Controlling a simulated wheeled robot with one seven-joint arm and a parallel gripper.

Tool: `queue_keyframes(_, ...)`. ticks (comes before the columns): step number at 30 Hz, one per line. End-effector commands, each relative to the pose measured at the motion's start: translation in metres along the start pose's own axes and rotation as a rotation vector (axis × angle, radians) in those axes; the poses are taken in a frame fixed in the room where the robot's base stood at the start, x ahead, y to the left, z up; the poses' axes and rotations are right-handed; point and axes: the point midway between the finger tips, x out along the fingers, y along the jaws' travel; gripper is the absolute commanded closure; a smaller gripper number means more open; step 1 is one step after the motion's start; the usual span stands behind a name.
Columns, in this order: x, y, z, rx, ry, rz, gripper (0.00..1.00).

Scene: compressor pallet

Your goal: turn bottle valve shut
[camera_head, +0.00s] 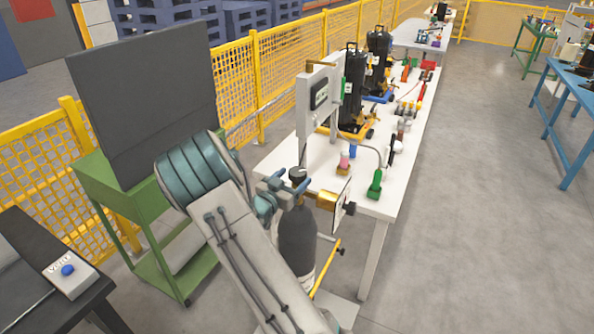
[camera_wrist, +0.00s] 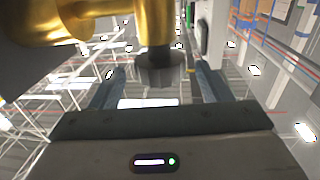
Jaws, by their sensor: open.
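The dark gas bottle (camera_head: 298,240) stands upright below my gripper, partly hidden by my arm. A round dark knob (camera_head: 297,173) shows at its top, and a brass fitting (camera_head: 327,200) sits to its right. My gripper (camera_head: 286,184) is at the bottle's top, its blue-grey fingers spread. In the wrist view, my gripper (camera_wrist: 159,72) is open, with a dark knob (camera_wrist: 160,71) on a short black stem between its fingers and a gap on both sides. The stem joins a brass body (camera_wrist: 130,28). I cannot tell whether the fingers touch anything.
The long white table (camera_head: 305,155) to the right holds a grey panel box (camera_head: 318,98), black compressors (camera_head: 354,90) and a green-handled part (camera_head: 375,186). A yellow bar (camera_head: 326,272) stands beside the bottle. A green cart (camera_head: 165,265) is left. Grey floor (camera_head: 480,200) is clear at right.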

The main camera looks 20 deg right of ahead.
Motion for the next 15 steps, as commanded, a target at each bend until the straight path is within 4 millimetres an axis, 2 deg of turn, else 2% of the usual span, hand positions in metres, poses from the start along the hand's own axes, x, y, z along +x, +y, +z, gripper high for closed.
queue_keyframes(3, 0.018, 0.001, -0.002, 0.000, 0.000, 0.002, 0.29)
queue_keyframes(6, 0.027, 0.000, -0.001, 0.000, 0.000, 0.001, 0.29)
queue_keyframes(15, 0.032, 0.000, 0.000, 0.001, -0.001, -0.001, 0.29)
